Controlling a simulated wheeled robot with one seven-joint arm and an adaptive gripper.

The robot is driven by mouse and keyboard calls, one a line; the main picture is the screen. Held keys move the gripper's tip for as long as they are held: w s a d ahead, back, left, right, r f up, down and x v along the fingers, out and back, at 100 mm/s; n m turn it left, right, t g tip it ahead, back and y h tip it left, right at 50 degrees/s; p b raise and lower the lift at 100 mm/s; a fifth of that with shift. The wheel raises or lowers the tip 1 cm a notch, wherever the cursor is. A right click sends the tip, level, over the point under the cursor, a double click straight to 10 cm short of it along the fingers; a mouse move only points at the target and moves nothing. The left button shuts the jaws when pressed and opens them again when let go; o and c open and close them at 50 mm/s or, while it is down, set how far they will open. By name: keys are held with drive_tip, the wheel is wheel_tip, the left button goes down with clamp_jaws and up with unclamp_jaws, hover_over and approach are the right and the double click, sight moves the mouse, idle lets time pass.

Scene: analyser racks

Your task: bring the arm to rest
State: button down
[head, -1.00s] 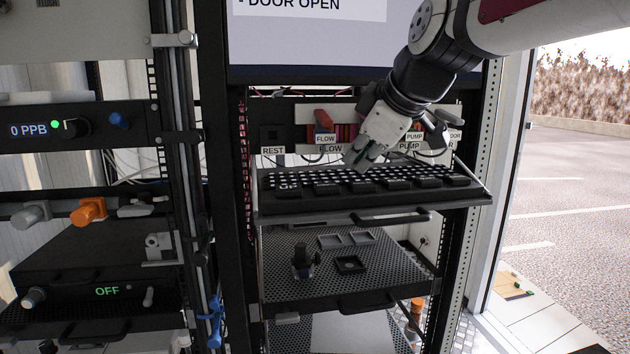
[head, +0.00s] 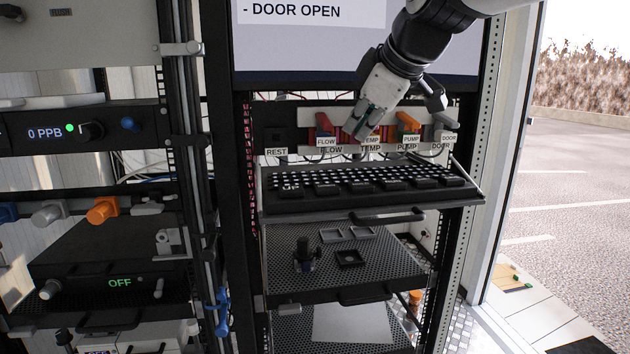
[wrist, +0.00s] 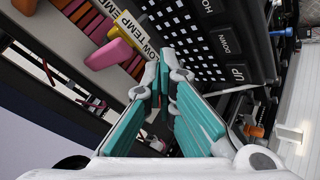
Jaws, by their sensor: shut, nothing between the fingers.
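My gripper (head: 359,127) is in front of the labelled panel above the keyboard tray in the head view, by the TEMP label (head: 370,140). Its fingers point down and slightly left. In the wrist view the teal-padded fingers (wrist: 160,78) are together at the tips and hold nothing. Whether the fingertips touch the panel cannot be told. My arm comes in from the upper right, in front of the screen (head: 310,45).
The keyboard tray (head: 385,203) juts out below my gripper. A red connector (head: 324,124) sits at FLOW and an orange one (head: 407,123) at PUMP. A perforated shelf (head: 390,265) lies lower. The left rack has knobs, including an orange one (head: 103,210).

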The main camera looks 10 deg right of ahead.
idle(0.4)
drive_tip(key=s+f+m+g+h, duration=0.1)
drive_tip(key=s+f+m, duration=0.4)
drive_tip(key=s+f, duration=0.4)
drive_tip(key=s+f+m+g+h, duration=0.1)
drive_tip(key=s+f+m, duration=0.5)
drive_tip(key=s, duration=1.2)
wheel_tip(320, 180, down, 4)
drive_tip(key=shift+s+d+f+g, duration=0.2)
drive_tip(key=shift+d+g, duration=0.25)
drive_tip(key=shift+g, duration=0.35)
drive_tip(key=shift+r, duration=0.1)
